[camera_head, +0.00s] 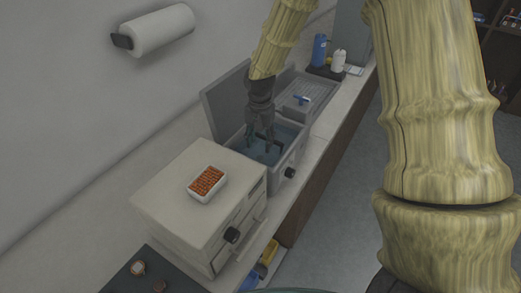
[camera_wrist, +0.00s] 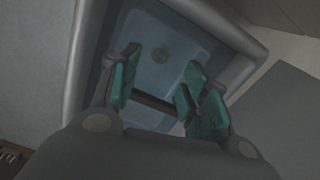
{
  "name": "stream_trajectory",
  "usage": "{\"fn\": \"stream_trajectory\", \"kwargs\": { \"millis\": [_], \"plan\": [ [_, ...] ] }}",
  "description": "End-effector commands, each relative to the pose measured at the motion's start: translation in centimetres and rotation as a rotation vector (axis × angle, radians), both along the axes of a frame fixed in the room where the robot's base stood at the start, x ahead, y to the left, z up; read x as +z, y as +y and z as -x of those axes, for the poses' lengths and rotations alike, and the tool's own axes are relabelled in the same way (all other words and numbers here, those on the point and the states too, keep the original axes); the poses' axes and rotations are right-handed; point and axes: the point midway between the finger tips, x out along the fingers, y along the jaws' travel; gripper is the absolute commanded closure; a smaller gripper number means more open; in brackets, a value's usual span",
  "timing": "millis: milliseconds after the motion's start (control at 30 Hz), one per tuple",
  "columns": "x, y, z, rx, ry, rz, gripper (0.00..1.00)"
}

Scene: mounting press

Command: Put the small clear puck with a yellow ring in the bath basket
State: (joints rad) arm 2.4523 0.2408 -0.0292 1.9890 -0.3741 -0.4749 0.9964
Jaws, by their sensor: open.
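My gripper (camera_head: 262,143) points down into the open bath (camera_head: 300,154) in the head view. The wrist view shows the bath interior (camera_wrist: 195,45) as a pale blue rectangular well. A faint round shape (camera_wrist: 160,55) lies low in it, beyond the fingers; I cannot tell whether it is the puck or part of the bath. No yellow ring is clear, and I cannot make out a separate basket.
A grey lid (camera_head: 223,103) stands raised behind the bath. A beige cabinet (camera_head: 165,200) carries a white tray (camera_head: 193,190) of orange-brown pieces. Two small round pieces, one (camera_head: 138,267) whitish and one (camera_head: 160,286) brown, lie on a dark mat (camera_head: 122,284). Bottles (camera_head: 319,48) stand at the back.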

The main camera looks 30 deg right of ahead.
Motion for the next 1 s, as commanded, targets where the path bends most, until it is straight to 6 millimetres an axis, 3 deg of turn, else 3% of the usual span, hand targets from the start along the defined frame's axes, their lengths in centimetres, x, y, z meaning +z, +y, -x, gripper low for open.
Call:
{"fn": "stream_trajectory", "kwargs": {
  "millis": [433, 1000],
  "plan": [
    [4.3, 0.0, 0.0, -0.001, -0.001, 0.000, 0.54],
    [4.7, 0.0, 0.0, -0.001, 0.000, 0.000, 0.54]
  ]
}}
